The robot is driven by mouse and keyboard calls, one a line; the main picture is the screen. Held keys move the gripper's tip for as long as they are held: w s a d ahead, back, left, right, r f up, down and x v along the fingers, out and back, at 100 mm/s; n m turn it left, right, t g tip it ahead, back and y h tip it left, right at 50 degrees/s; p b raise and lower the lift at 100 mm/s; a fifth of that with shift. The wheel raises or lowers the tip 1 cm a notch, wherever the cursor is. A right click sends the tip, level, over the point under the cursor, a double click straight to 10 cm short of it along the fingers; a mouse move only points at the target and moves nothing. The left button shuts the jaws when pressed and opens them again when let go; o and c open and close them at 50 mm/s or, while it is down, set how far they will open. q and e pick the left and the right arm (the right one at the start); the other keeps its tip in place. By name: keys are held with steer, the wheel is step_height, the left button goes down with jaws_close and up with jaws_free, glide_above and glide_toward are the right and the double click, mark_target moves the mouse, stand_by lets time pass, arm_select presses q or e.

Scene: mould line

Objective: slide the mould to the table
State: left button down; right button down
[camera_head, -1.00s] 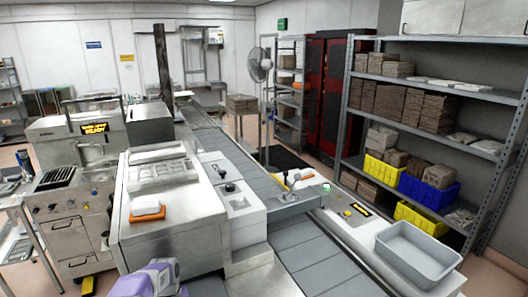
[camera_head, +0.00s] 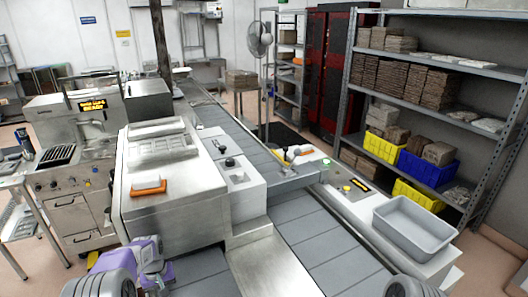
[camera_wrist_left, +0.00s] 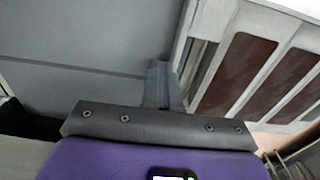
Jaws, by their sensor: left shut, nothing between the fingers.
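The mould (camera_wrist_left: 240,75) appears in the left wrist view as a pale frame with several dark red-brown oblong panels, cut off at the upper right. I cannot pick it out in the head view. My left gripper (camera_wrist_left: 162,75) is shut and empty, its fingertips over a flat grey surface (camera_wrist_left: 75,50) just left of the mould's edge. I cannot tell whether they touch it. In the head view my purple left wrist shows at the lower left, in front of the steel machine. My right gripper is out of view. I cannot tell which surface is the table.
A grey conveyor (camera_head: 325,250) runs from the front towards the back. A steel machine (camera_head: 170,200) stands left of it. An empty grey tub (camera_head: 412,232) sits on the right-hand bench. Shelves (camera_head: 430,90) with stacks and yellow and blue crates stand further right.

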arm_select(q)
steer(key=shift+s+a, duration=0.4)
steer(key=shift+a, duration=0.4)
steer(key=shift+s+a, duration=0.35)
steer(key=shift+a, duration=0.45)
steer(key=shift+s+a, duration=0.4)
steer(key=shift+a, duration=0.4)
step_height(320, 180, up, 7)
steer(key=w+d+p, duration=0.1)
steer(key=d+p, duration=0.1)
steer(key=p, duration=0.2)
steer(key=shift+w+d+p, duration=0.2)
steer(key=shift+d+p, duration=0.2)
